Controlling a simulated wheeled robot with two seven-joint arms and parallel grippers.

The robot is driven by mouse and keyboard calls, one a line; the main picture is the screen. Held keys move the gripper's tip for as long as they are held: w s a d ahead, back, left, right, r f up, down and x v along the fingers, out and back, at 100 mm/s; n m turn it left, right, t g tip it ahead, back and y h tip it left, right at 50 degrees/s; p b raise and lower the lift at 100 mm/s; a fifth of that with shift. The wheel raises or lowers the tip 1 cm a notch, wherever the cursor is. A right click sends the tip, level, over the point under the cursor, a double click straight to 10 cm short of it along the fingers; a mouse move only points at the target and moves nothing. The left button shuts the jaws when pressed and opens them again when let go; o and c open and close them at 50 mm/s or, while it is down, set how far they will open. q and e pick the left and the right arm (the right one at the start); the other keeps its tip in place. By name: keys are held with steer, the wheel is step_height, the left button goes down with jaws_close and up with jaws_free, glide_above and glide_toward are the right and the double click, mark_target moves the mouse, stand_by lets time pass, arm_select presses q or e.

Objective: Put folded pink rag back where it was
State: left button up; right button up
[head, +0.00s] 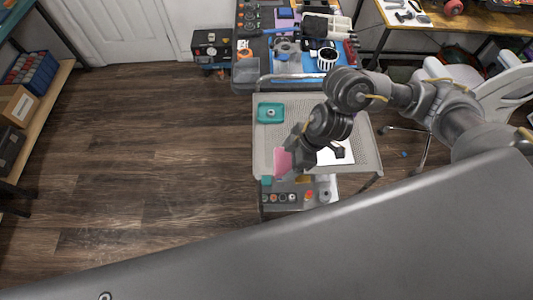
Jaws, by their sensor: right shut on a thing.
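The folded pink rag (282,161) shows at the front left part of a grey perforated cart top (365,130). My right gripper (292,152) reaches down to it from the right and is shut on it. The gripper's wrist hides part of the rag, and I cannot tell whether the rag touches the surface below. My left gripper is not in view.
A teal tray (270,113) sits at the cart's back left, and a white sheet (338,153) lies right of the rag. A lower shelf (270,207) holds small parts. A cluttered workbench (247,75) stands behind. The wooden floor at left is clear.

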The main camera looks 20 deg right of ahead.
mark_target(288, 170)
steer(key=shift+s+a+f, duration=0.2)
steer(key=shift+s+f, duration=0.2)
steer(key=shift+s, duration=0.2)
steer(key=shift+s+a+f, duration=0.2)
steer(key=shift+s+f, duration=0.15)
steer(key=shift+s, duration=0.2)
steer(key=shift+s+a+f+n, duration=0.1)
steer(key=shift+s+f+n, duration=0.15)
steer(key=shift+n, duration=0.05)
steer(key=w+f, duration=0.1)
steer(key=w, duration=0.2)
steer(key=w+f, duration=0.1)
steer(key=w, duration=0.2)
steer(key=w+f+b, duration=0.1)
steer(key=w+f, duration=0.1)
steer(key=w, duration=0.1)
steer(key=shift+a, duration=0.4)
steer(key=w+f, duration=0.4)
steer(key=f, duration=0.1)
steer(key=shift+w+a+f+b, duration=0.2)
steer(key=shift+w+b, duration=0.05)
steer(key=shift+b, duration=0.15)
steer(key=f, duration=0.3)
steer(key=shift+w+f, duration=0.1)
steer(key=shift+w, duration=0.15)
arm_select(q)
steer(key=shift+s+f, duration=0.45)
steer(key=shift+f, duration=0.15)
arm_select(e)
steer(key=shift+f, duration=0.25)
